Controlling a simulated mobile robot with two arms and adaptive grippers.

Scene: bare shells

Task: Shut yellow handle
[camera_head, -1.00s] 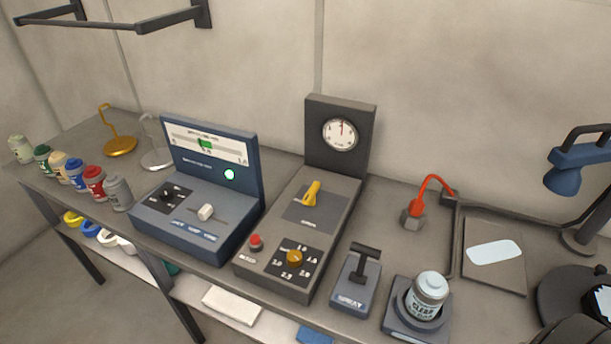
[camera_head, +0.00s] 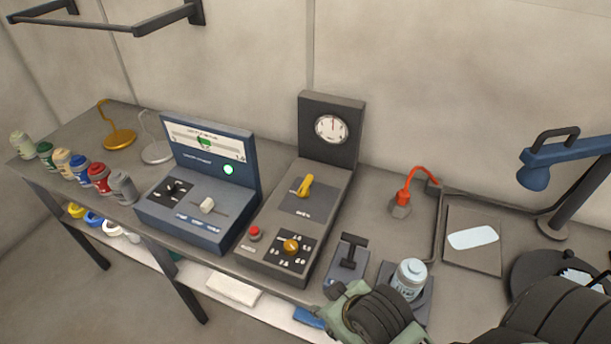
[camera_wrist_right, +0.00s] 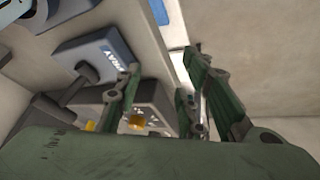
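The yellow handle (camera_head: 305,187) is on the top face of the dark grey control box (camera_head: 275,258), below its round dial, and leans up and to the right in the head view. My right gripper (camera_head: 348,302) is at the bottom of the head view, in front of the bench and well apart from the handle. In the right wrist view, the green fingers (camera_wrist_right: 160,98) are spread with nothing between them. An orange knob (camera_wrist_right: 137,121) shows beyond them. A yellow patch beside it is partly hidden, and I cannot tell if it is the handle. My left gripper is not in view.
A T-handled box (camera_head: 351,251) and a jar (camera_head: 410,278) on a stand are close to my right gripper. A blue console (camera_head: 190,230) stands left of the control box.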

